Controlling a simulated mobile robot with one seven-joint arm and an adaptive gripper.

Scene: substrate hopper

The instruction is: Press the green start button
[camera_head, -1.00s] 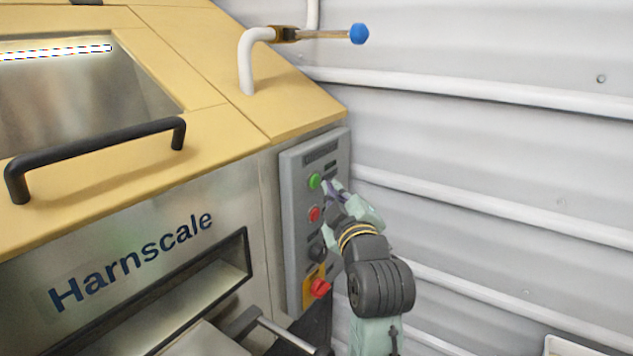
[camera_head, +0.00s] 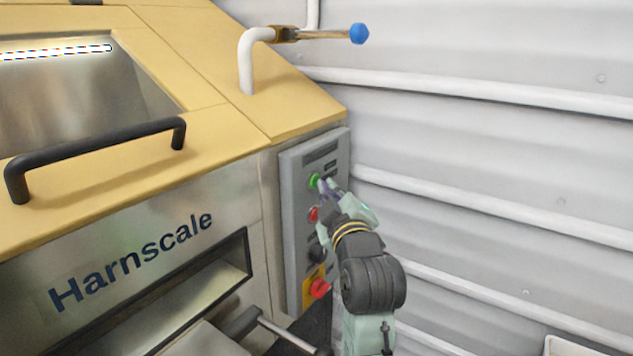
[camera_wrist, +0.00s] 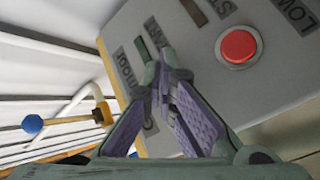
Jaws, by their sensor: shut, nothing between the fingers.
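The green start button (camera_head: 314,180) is at the top of the grey control panel (camera_head: 292,215) on the machine's side. My gripper (camera_head: 322,183) is shut and empty, its fingertips right at the green button's right edge in the head view; whether they touch it I cannot tell. In the wrist view my shut fingers (camera_wrist: 160,70) point at the panel and hide the green button. The red button (camera_wrist: 238,46) is clear to the right of the fingers there; in the head view it sits just below the green one, partly behind my gripper.
A black knob (camera_head: 317,253) and a red switch on a yellow plate (camera_head: 320,288) are lower on the panel. A blue-tipped valve lever (camera_head: 358,34) sticks out above. The corrugated wall (camera_head: 480,160) is to the right, with a free gap beside my arm.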

